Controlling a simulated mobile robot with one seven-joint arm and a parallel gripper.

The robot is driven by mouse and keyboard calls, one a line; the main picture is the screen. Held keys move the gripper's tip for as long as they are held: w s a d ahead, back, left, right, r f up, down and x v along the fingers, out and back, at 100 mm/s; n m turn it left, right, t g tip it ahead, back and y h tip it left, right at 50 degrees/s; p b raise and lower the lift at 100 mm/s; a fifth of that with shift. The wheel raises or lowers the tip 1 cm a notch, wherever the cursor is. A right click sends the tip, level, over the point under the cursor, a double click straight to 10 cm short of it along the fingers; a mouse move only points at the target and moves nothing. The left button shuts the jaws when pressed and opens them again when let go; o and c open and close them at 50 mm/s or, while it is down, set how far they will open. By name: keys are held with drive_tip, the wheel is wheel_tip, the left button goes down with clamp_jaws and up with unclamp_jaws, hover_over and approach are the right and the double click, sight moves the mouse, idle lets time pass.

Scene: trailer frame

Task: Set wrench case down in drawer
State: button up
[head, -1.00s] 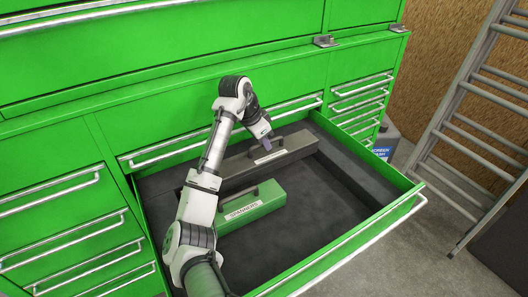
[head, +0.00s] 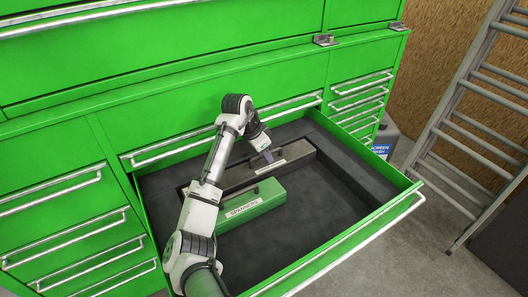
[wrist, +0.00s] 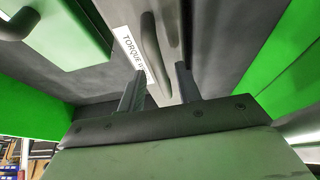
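The wrench case is a long dark grey box (head: 294,159) with a white label. It lies in the open drawer (head: 335,211), behind a shorter green case (head: 264,202), and appears to rest on the drawer floor. In the wrist view the wrench case (wrist: 194,30) shows its label beginning "TORQUE" and its dark bar handle (wrist: 151,45). My gripper (head: 267,156) is low over the case's middle. In the wrist view its fingers (wrist: 160,88) are apart, one on either side of the handle, with a gap visible.
The green case also shows in the wrist view (wrist: 68,28). The drawer's right part and front right floor are clear. The cabinet front (head: 75,135) stands close behind the drawer.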

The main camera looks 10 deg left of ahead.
drive_tip(key=b+v, duration=0.3)
drive_tip(key=v, duration=0.9)
